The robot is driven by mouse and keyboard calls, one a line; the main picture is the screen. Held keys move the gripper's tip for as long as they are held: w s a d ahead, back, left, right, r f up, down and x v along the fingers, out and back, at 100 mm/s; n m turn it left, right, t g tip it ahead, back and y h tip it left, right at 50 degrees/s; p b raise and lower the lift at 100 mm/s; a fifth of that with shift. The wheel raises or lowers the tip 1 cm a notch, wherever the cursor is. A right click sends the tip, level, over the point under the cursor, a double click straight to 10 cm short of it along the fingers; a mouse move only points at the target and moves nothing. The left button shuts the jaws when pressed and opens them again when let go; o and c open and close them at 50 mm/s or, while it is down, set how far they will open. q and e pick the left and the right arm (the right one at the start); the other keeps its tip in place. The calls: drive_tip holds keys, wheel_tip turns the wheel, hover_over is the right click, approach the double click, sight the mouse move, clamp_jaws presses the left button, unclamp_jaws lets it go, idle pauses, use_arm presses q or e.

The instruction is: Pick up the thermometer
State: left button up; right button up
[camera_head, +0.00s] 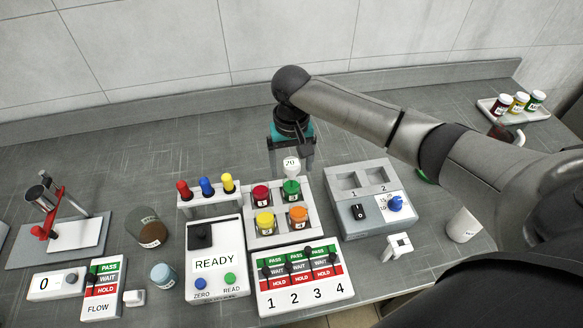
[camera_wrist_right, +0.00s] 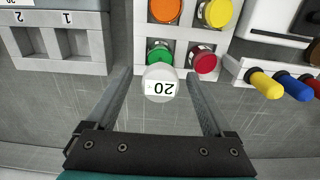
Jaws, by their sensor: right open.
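The thermometer (camera_head: 291,164) has a round white head reading 20. It stands at the green jar (camera_head: 291,188) in the rack of four coloured jars; its stem is hidden. In the right wrist view the thermometer head (camera_wrist_right: 160,82) lies between the fingertips, with the green jar (camera_wrist_right: 158,51) just beyond it. My right gripper (camera_head: 291,170) is open and points down over the back of the rack. Its fingers (camera_wrist_right: 160,76) stand on either side of the head, with a visible gap on both sides. My left gripper is not in view.
A two-slot box (camera_head: 367,205) stands right of the rack (camera_head: 311,222). A holder with red, blue and yellow-topped pieces (camera_head: 209,200) stands to its left. The counter behind the rack is clear.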

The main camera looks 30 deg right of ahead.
drive_tip(key=shift+f, duration=1.6)
drive_tip(key=shift+c, duration=0.3)
drive_tip(key=shift+r, duration=0.1)
clamp_jaws()
